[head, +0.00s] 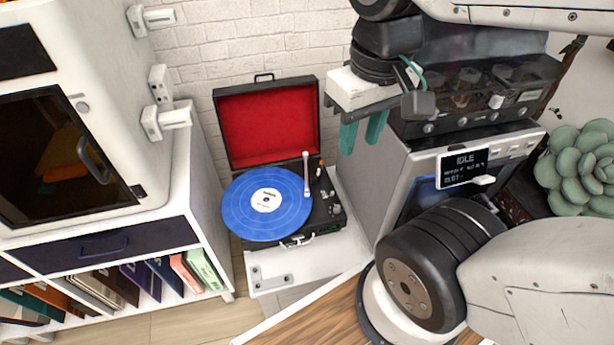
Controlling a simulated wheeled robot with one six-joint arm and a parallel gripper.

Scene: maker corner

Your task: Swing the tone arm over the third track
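A record player (328,205) in an open black case with a red-lined lid (268,122) stands on a white stand. A blue record (243,212) with a white label lies on it. The thin white tone arm (307,178) is at the record's right edge, pointing toward the front; I cannot tell whether its tip touches the record. My gripper (362,133) has two teal fingers with a gap between them. It is empty, to the upper right of the record player and apart from it. No tracks can be told apart clearly.
A machine with a display reading IDLE (464,167) stands close on the right, near my arm. A white cabinet (150,170) and a shelf of books (130,280) are on the left. A green succulent (575,165) is at the far right. A white brick wall is behind.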

